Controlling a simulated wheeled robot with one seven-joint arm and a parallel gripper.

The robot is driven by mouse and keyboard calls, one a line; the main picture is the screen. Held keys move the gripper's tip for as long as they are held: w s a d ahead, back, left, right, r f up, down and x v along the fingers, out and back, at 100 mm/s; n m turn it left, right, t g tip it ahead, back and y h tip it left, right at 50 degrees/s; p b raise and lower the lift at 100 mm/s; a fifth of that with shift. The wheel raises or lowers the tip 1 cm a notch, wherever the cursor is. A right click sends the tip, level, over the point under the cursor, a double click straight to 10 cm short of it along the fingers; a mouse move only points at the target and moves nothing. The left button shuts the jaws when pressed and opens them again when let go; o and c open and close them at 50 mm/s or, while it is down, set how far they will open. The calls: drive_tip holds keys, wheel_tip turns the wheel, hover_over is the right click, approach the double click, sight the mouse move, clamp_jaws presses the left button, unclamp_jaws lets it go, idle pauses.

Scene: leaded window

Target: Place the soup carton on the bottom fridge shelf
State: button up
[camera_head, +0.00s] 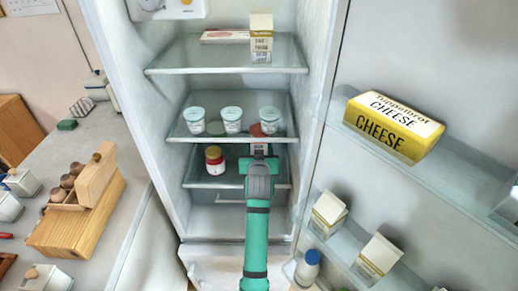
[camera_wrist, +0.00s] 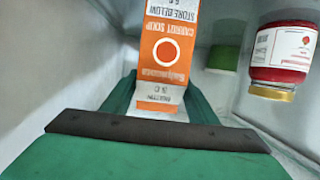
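The soup carton (camera_wrist: 165,50), orange and white with "CARROT SOUP" printed on it, appears upside down in the wrist view between my gripper's green fingers. My gripper (camera_wrist: 163,95) looks shut on it, a finger against each side. In the head view my gripper (camera_head: 259,152) reaches into the fridge, above the lowest glass shelf (camera_head: 208,183) and below the shelf with the cups. The carton is mostly hidden there; an orange patch shows through the glass above. I cannot tell whether the carton touches the shelf.
A red jar (camera_head: 214,160) stands on the lowest shelf, left of my gripper; it also shows in the wrist view (camera_wrist: 283,55) near a green object (camera_wrist: 222,58). Several white cups (camera_head: 232,119) are on the shelf above. The open door holds cheese (camera_head: 394,125) and cartons.

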drive_tip(key=shift+o, duration=1.1)
